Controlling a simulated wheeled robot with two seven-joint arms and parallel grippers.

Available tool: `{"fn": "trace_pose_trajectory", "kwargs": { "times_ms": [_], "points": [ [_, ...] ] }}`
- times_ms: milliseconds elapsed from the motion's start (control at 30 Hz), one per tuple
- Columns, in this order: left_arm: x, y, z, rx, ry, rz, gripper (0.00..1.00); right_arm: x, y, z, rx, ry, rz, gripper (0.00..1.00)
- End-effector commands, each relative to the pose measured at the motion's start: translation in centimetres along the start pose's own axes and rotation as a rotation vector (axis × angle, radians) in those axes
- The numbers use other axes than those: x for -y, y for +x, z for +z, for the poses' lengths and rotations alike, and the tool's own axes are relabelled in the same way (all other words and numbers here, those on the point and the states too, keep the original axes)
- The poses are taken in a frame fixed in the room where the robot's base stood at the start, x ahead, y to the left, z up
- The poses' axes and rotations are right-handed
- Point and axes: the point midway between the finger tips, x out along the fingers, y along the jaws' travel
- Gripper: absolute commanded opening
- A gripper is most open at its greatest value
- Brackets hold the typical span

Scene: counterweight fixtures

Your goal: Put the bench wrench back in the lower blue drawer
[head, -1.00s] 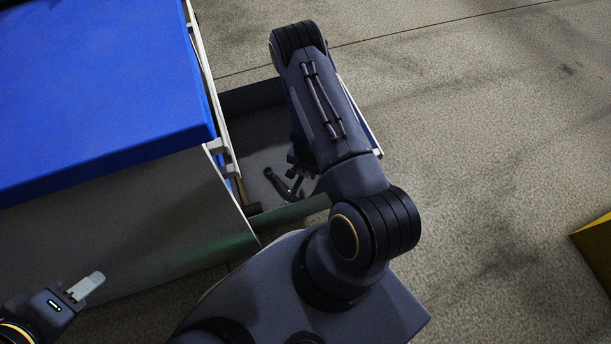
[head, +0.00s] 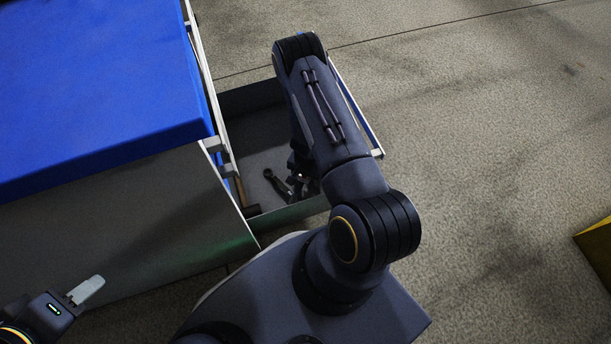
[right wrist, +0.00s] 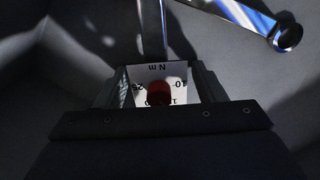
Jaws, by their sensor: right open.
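A wrench with a dark ring end (head: 269,174) lies on the floor of the open drawer (head: 240,150) of the blue-topped cabinet. In the right wrist view a shiny ring-ended wrench (right wrist: 288,38) lies at the top right, clear of the fingers. My right gripper (head: 301,184) is low inside the drawer beside the wrench, partly hidden by my arm. In the right wrist view my right gripper (right wrist: 161,88) is open, with a white dial marked "N m" and a red part (right wrist: 160,90) showing between its fingers; contact cannot be told. My left gripper (head: 86,291) is at the lower left, away from the drawer.
A hammer-like tool with a wooden handle (head: 240,191) lies at the drawer's left side. The cabinet's blue top (head: 90,90) stands left of the drawer. A yellow object (head: 597,250) is at the right edge. The floor (head: 480,150) between is clear.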

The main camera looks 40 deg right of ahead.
Motion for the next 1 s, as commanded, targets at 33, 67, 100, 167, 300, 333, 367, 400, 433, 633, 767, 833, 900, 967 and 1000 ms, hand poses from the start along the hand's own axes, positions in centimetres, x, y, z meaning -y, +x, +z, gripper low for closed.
{"fn": "trace_pose_trajectory", "kwargs": {
  "times_ms": [33,67,100,167,300,333,367,400,433,633,767,833,900,967,1000],
  "points": [
    [0.0,-0.1,0.0,0.0,0.0,0.0,0.38,0.0,-0.1,0.0,0.0,0.0,0.0,0.63],
    [-0.1,-0.2,-0.1,0.0,0.0,0.0,0.38,0.0,-0.2,0.0,0.0,0.0,0.0,0.63],
    [-0.2,-0.4,-0.2,0.0,0.0,0.0,0.38,0.0,-0.5,0.0,0.0,0.0,0.0,0.63],
    [-0.3,-0.6,-0.3,0.0,0.0,0.0,0.38,0.0,-1.1,-0.1,-0.001,0.0,-0.001,0.63],
    [-0.7,-1.6,-0.8,0.0,0.0,0.0,0.38,0.1,-3.8,-0.1,-0.002,-0.002,-0.002,0.63],
    [-0.8,-1.8,-0.9,0.0,0.0,0.0,0.38,0.1,-4.5,-0.1,-0.002,-0.001,-0.002,0.63],
    [-0.9,-2.1,-1.0,0.0,0.0,0.0,0.38,0.1,-5.2,-0.1,-0.001,-0.001,-0.002,0.63],
    [-1.1,-2.4,-1.2,0.0,0.0,0.0,0.38,0.1,-6.1,0.0,-0.001,-0.003,-0.002,0.63],
    [-1.2,-2.6,-1.3,0.0,0.0,0.0,0.38,0.1,-6.8,-0.1,-0.002,-0.002,-0.002,0.63],
    [-1.7,-3.8,-1.9,0.0,0.0,0.0,0.38,0.1,-10.5,0.0,-0.001,-0.002,-0.002,0.63],
    [-1.9,-4.1,-2.1,0.0,0.0,0.0,0.38,0.0,-11.8,0.0,-0.001,-0.001,-0.001,0.63],
    [-1.9,-4.2,-2.1,0.0,0.0,0.0,0.38,0.1,-12.3,0.0,0.0,-0.001,-0.004,0.63],
    [-1.9,-4.2,-2.1,0.0,0.0,0.0,0.38,0.6,-13.2,-0.1,0.006,-0.003,-0.021,0.63],
    [-1.9,-4.2,-2.1,0.0,0.0,0.0,0.38,1.4,-14.6,-0.1,0.014,-0.009,-0.051,0.63],
    [-1.9,-4.2,-2.1,0.0,0.0,0.0,0.38,2.2,-16.0,-0.1,0.023,-0.015,-0.081,0.63]
  ]
}}
